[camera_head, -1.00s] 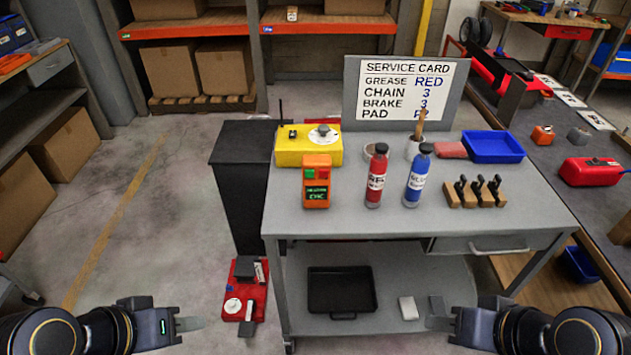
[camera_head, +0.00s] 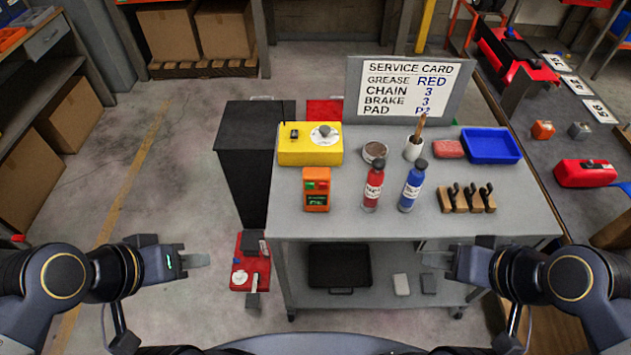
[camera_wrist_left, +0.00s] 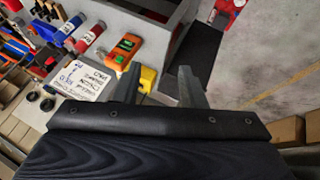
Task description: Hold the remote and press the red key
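An orange handheld device (camera_head: 317,190), which looks like the remote, stands on the grey cart top near its front left. Small red and green keys and a dark screen show on its face. It also shows in the left wrist view (camera_wrist_left: 124,49). My left gripper (camera_head: 195,260) is left of the cart, in front of and apart from the remote. In the left wrist view its two fingers (camera_wrist_left: 160,72) are spread with nothing between them. My right gripper (camera_head: 437,260) is at the cart's front right, apart from the remote; its finger gap cannot be made out.
A yellow box (camera_head: 297,157) stands behind the remote. A red bottle (camera_head: 373,187), a blue bottle (camera_head: 412,188) and a wooden rack (camera_head: 467,200) stand to its right. A service card (camera_head: 408,88) stands at the back.

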